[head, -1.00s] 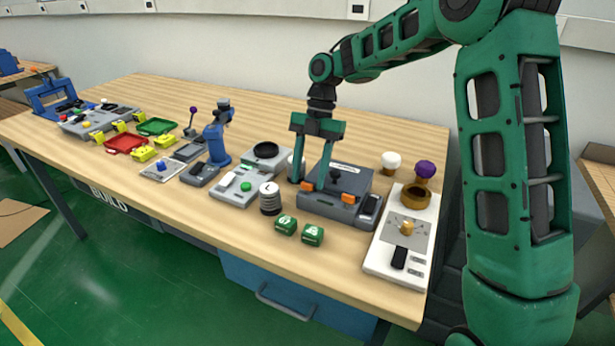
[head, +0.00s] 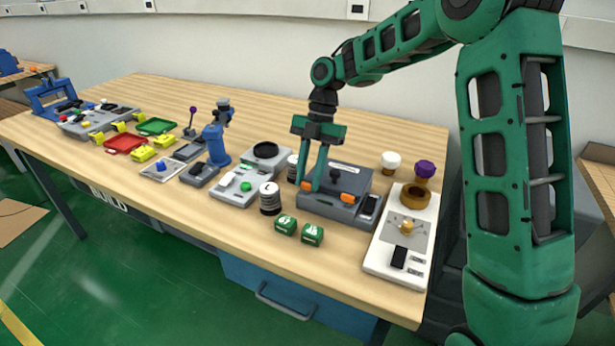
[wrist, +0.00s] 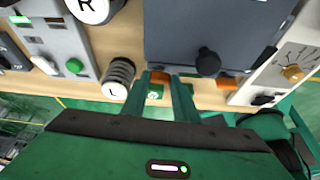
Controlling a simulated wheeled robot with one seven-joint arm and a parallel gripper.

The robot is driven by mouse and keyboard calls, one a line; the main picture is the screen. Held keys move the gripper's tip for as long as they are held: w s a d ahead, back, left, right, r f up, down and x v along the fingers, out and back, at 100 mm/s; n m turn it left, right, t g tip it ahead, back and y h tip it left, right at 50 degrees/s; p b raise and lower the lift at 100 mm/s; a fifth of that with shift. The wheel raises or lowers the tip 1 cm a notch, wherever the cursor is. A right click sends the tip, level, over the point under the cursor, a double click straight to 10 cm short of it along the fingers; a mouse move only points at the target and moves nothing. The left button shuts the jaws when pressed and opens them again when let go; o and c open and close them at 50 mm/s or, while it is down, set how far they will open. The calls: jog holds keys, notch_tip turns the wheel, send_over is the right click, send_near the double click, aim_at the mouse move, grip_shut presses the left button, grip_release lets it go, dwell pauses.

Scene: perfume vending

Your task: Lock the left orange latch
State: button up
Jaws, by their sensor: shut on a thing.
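The grey case (head: 340,180) lies on the table with a black knob (head: 334,175) on its lid. Its left orange latch (head: 306,187) is on the front edge, mostly behind my fingers; the right orange latch (head: 348,198) is clear beside them. My gripper (head: 314,188) points down and is shut on the left latch, one finger on each side. In the wrist view, the left latch (wrist: 160,77) shows between the fingertips of my gripper (wrist: 161,77), and the right latch (wrist: 228,83) is to their right. Whether the left latch is locked cannot be told.
A striped cylinder marked L (head: 270,198) stands left of the case. Two green cubes (head: 312,234) lie in front. A white panel (head: 394,265) with a brass ring is at the right. A grey unit with a green button (head: 245,186) lies further left.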

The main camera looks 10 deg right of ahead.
jog(key=shift+r+m+t+y, duration=0.1)
jog(key=shift+m+t+y, duration=0.25)
jog(key=shift+m, duration=0.9)
jog(key=shift+m+t+y, duration=0.25)
jog(key=shift+m+t, duration=0.2)
jog(key=shift+m, duration=0.8)
jog(key=o, duration=1.1)
jog(key=shift+c, duration=0.2)
jog(key=v, duration=1)
jog(key=shift+d+r, duration=0.15)
jog(key=shift+r, duration=0.15)
